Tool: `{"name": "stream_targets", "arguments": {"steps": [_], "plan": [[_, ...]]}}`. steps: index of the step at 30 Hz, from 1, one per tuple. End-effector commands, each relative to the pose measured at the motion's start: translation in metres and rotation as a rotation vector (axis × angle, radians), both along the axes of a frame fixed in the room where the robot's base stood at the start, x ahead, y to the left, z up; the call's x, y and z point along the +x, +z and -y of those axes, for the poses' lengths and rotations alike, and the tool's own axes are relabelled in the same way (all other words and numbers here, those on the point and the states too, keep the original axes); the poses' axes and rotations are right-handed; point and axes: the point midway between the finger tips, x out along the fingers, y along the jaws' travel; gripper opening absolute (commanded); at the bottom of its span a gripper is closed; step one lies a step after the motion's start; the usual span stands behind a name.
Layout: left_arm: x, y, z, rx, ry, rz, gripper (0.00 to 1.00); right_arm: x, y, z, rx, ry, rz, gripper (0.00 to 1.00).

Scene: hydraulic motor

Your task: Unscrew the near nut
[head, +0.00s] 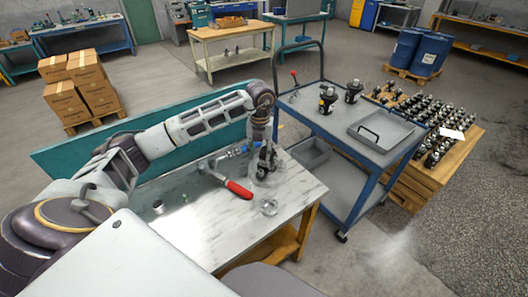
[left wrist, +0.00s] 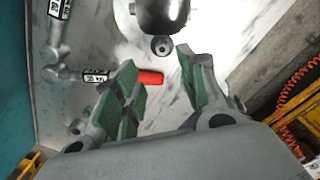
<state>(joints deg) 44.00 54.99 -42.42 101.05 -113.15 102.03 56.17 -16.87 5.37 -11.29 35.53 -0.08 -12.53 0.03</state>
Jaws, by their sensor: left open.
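My left gripper (head: 266,168) is open above the workbench, pointing down. In the left wrist view, its green-padded fingers (left wrist: 160,95) are spread with nothing held between them. A dark rounded body (left wrist: 163,14) shows beyond the fingertips at the top edge, partly cut off. A small grey round piece with a dark centre (left wrist: 161,46) lies just below it; I cannot tell for certain whether it is the near nut. In the head view, a small round metal piece (head: 269,207) lies at the bench front. The gripper hides part of the assembly.
A red-handled tool (head: 238,189) lies on the workbench (head: 190,233); its handle shows past the fingers. Metal-and-blue fittings (head: 232,151) are behind it. A blue-framed cart (head: 340,128) with a grey tray (head: 385,132) stands close at right. A pallet of dark parts (head: 440,170) is farther right.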

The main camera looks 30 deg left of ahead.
Motion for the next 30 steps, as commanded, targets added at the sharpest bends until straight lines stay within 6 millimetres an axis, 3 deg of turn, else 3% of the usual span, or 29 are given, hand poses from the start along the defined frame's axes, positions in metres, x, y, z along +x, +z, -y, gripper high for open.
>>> {"name": "stream_targets", "arguments": {"steps": [10, 30], "plan": [[0.0028, 0.0, 0.0026, -0.013, -0.252, 0.011, 0.41, 0.0003, 0.0, -0.0001, 0.0, 0.0, 0.0, 0.4], [0.0026, -0.0055, 0.0027, -0.014, -0.272, 0.01, 0.41, 0.0004, -0.0035, 0.0005, -0.001, -0.001, 0.0, 0.4]]}}
